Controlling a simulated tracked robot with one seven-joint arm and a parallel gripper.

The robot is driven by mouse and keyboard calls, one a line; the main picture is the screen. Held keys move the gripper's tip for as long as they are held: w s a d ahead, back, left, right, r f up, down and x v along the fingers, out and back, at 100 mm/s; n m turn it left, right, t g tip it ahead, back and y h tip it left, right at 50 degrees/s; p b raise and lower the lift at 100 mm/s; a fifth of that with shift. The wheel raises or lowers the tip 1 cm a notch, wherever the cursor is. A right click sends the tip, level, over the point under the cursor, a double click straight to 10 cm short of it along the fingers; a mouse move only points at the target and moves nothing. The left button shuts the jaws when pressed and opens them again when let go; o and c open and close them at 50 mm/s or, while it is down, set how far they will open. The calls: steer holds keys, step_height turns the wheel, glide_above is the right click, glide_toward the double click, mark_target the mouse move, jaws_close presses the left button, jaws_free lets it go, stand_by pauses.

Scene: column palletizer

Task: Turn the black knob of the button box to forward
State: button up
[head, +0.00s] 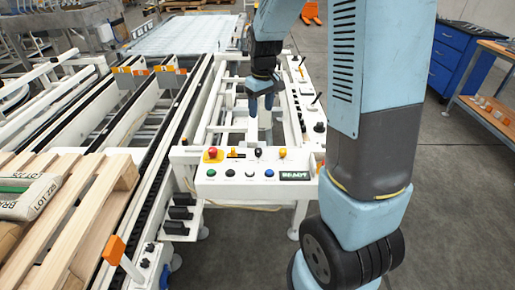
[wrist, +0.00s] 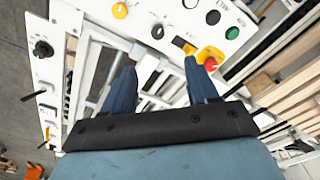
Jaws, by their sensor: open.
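The white button box (head: 240,186) stands in front of me in the head view. Its black knob (head: 258,152) sits on the top face between an orange-and-black switch (head: 235,153) and a yellow knob (head: 282,152). In the wrist view the black knob (wrist: 157,32) is near the top middle, ahead of the fingertips. My gripper (head: 260,108) is open and empty, above and behind the box, apart from the knob. In the wrist view its two blue fingers (wrist: 160,68) are spread wide. The knob's pointer setting is too small to tell.
A red mushroom button (head: 212,153) is at the box's left end. Green, black, white and blue buttons and a display reading READY (head: 294,175) line its front. A side panel with black levers (head: 316,98) runs behind right. A wooden pallet (head: 85,205) lies left.

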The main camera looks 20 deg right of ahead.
glide_above(258, 150)
step_height(258, 150, down, 6)
steer(key=shift+n+g, duration=0.4)
step_height(258, 150, down, 14)
steer(key=shift+r, duration=0.25)
steer(key=shift+w, duration=0.1)
steer(key=c, duration=1)
steer(key=shift+c, duration=0.2)
